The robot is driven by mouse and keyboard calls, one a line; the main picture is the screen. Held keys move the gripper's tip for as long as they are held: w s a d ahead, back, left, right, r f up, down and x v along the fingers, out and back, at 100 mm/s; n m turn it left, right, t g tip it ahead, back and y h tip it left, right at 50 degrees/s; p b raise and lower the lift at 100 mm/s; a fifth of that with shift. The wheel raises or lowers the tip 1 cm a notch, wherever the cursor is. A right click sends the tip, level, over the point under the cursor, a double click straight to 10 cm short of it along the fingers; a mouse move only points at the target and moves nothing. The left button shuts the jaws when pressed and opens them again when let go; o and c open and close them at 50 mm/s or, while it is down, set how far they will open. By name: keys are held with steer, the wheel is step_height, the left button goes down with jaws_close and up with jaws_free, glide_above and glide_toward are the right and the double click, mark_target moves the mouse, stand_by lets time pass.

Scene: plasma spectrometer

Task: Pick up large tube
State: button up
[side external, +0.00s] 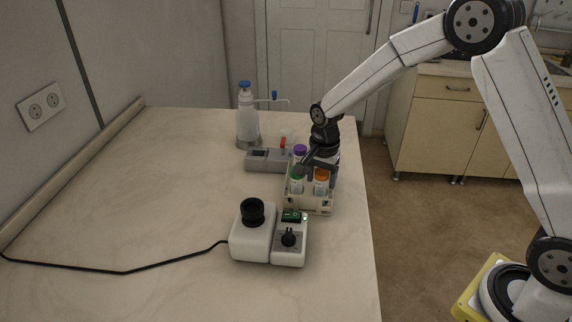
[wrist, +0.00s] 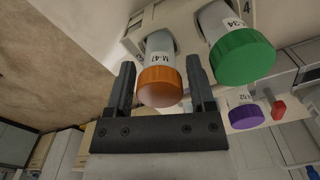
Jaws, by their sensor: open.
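Several capped tubes stand in a beige rack (side external: 308,206) near the right edge of the table. In the wrist view, a tube with an orange cap (wrist: 160,86) and the label M-47 lies between the fingers of my gripper (wrist: 163,88). The fingers are open, with a gap on each side of the cap. A tube with a larger green cap (wrist: 242,57) is just right of the fingers. A tube with a purple cap (wrist: 246,116) is farther off. In the side view, my gripper (side external: 312,166) hangs at the rack, close to the green cap (side external: 296,172) and orange cap (side external: 321,174).
A grey block (side external: 264,160) with a red piece stands behind the rack. A pump bottle (side external: 247,122) with a blue top is farther back. A white device (side external: 252,236) with a black knob stands in front, its cable running left. The table's left side is clear.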

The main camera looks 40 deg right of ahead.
steer(key=shift+f, duration=0.25)
steer(key=shift+c, duration=0.2)
jaws_close()
